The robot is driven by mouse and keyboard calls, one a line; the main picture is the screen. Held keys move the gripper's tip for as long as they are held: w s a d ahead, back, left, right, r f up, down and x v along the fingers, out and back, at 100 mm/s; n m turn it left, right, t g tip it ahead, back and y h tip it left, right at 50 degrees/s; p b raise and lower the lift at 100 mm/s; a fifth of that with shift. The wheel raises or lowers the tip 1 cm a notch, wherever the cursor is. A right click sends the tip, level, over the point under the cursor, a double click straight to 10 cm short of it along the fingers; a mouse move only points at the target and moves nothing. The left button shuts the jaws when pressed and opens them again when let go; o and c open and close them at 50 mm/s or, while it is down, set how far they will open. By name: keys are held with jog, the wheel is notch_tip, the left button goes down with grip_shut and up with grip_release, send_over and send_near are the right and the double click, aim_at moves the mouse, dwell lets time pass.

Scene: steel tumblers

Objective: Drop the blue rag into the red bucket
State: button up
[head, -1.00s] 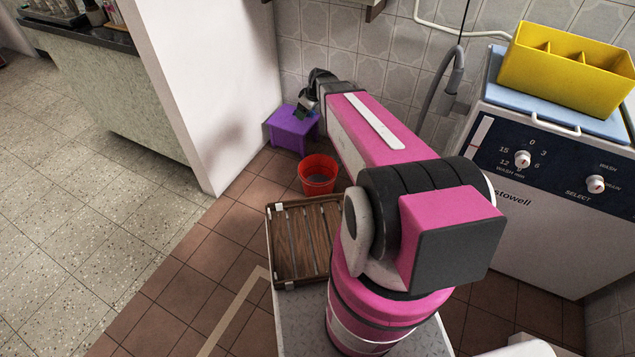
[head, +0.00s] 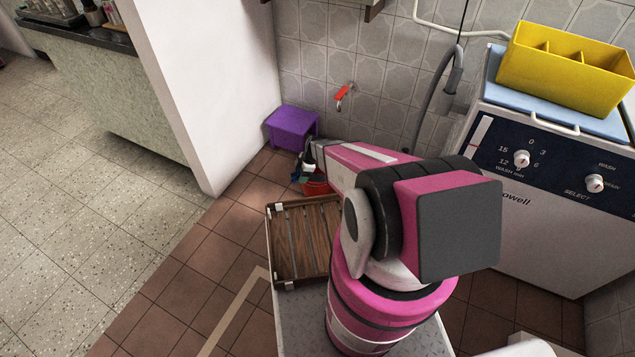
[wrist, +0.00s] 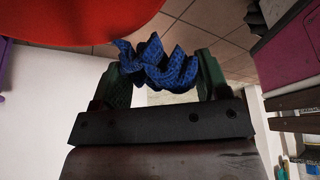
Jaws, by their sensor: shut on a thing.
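The blue rag (wrist: 165,62) is crumpled and held between the fingertips of my gripper (wrist: 163,78) in the wrist view. In the head view my gripper (head: 301,172) is low at the near edge of the purple stool, and a small blue bit of the rag (head: 297,178) shows beside it. The red bucket (head: 317,188) is right by the gripper there, partly hidden by my arm. In the wrist view the red bucket (wrist: 75,15) fills the upper left, close to the rag. I cannot tell whether the rag is over its opening.
A purple stool (head: 292,127) stands behind the bucket by the wall. A slatted wooden tray (head: 302,240) lies in front. A red-handled tap (head: 343,92) is on the tiled wall. A washing machine (head: 545,190) with a yellow caddy (head: 565,70) stands at right.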

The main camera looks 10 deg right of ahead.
jog(key=shift+w, duration=0.1)
dwell(0.3)
jog(key=w+d+r, duration=0.3)
jog(key=w+d, duration=0.4)
jog(key=d, duration=0.4)
notch_tip(320, 180, down, 6)
jog(key=shift+s+d, duration=0.15)
jog(key=shift+f, duration=0.1)
jog(key=o, duration=1)
jog(key=v, duration=1)
jog(key=shift+d+r, duration=0.1)
jog(key=shift+r, duration=0.3)
